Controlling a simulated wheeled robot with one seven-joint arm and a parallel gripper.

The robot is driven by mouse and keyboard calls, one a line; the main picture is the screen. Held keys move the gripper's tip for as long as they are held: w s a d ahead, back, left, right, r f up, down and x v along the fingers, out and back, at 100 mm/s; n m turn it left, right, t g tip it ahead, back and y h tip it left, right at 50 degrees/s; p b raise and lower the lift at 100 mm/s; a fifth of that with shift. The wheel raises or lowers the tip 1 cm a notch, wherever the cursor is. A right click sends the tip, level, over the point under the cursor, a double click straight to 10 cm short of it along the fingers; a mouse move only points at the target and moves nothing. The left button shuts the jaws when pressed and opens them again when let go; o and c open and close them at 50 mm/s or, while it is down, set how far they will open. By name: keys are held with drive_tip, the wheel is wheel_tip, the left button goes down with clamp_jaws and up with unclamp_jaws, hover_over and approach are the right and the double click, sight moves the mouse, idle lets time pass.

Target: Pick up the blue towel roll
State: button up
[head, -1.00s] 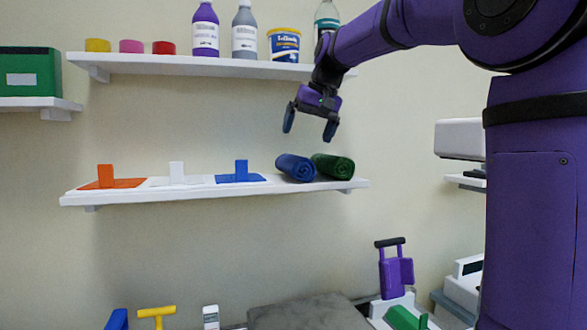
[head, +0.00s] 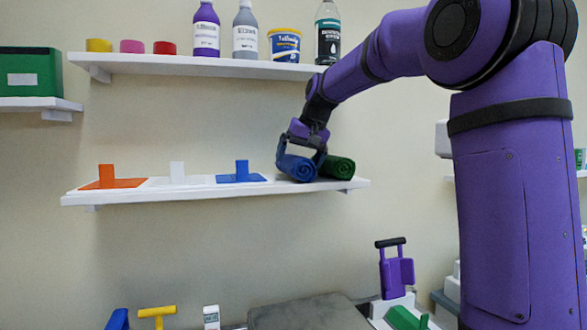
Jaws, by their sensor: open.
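The blue towel roll (head: 299,169) lies on the lower wall shelf (head: 140,195), near its right end. The green towel roll (head: 338,167) lies close beside it on the right. My gripper (head: 300,160) is at the blue roll, pointing down from above. Its fingers are open, one at the roll's left side and one at its right side near the gap to the green roll. I cannot tell whether the fingers touch the roll. The roll rests on the shelf.
Orange (head: 107,178), white (head: 177,172) and blue (head: 241,173) upright pieces stand on flat bases left of the rolls. An upper shelf (head: 190,66) with bottles, a tub and small coloured rolls hangs above. The space between the shelves is clear at left.

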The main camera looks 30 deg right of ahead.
drive_tip(key=shift+x, duration=0.9)
drive_tip(key=c, duration=0.9)
